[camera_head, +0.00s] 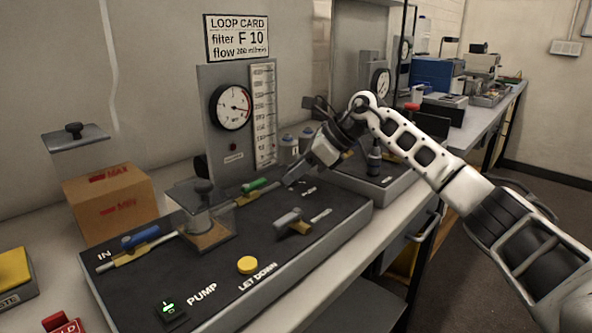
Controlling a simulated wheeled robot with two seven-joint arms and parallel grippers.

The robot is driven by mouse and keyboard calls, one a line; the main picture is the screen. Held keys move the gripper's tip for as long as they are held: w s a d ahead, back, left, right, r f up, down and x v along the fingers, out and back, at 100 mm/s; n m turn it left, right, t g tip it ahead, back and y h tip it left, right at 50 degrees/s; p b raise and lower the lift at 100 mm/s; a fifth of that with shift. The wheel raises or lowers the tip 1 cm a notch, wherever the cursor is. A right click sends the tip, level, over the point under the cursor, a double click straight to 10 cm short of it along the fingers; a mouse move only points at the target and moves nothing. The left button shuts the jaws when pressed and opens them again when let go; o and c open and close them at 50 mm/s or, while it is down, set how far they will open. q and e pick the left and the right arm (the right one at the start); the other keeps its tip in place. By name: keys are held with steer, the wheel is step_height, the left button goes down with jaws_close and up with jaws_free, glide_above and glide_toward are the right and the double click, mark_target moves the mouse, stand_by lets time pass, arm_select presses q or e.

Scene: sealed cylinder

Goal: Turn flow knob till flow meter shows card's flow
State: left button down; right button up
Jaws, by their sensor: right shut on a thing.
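The loop card (237,38) on the back wall reads filter F 10 and a flow that looks like 200 ml/min, in small print. The flow meter (264,115) is a tall white scale on the grey upright panel; its float and reading are too small to tell. My right gripper (289,182) reaches down to the back right of the black pump board, by a label that looks like FLOW. It is shut on the flow knob, which its fingers mostly hide. My left gripper is not in view.
The board (225,290) carries a clear chamber (205,215), a blue-handled valve (140,238), a green lever (254,185), a grey tap (290,219) and a yellow button (248,265). A cardboard box (112,203) stands left.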

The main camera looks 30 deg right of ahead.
steer(key=shift+m, duration=0.3)
steer(key=m+h, duration=0.1)
steer(key=m+t+p, duration=0.1)
steer(key=shift+s+a+m+t+h, duration=0.15)
steer(key=shift+m+t+h, duration=0.15)
steer(key=shift+h, duration=0.1)
steer(key=shift+a+m+t+h, duration=0.15)
steer(key=shift+m+t+h, duration=0.55)
steer(key=shift+m+h, duration=0.75)
steer(key=shift+m, duration=0.45)
steer(key=o, duration=1)
steer(key=shift+c, duration=0.2)
steer(key=shift+s+r, duration=0.1)
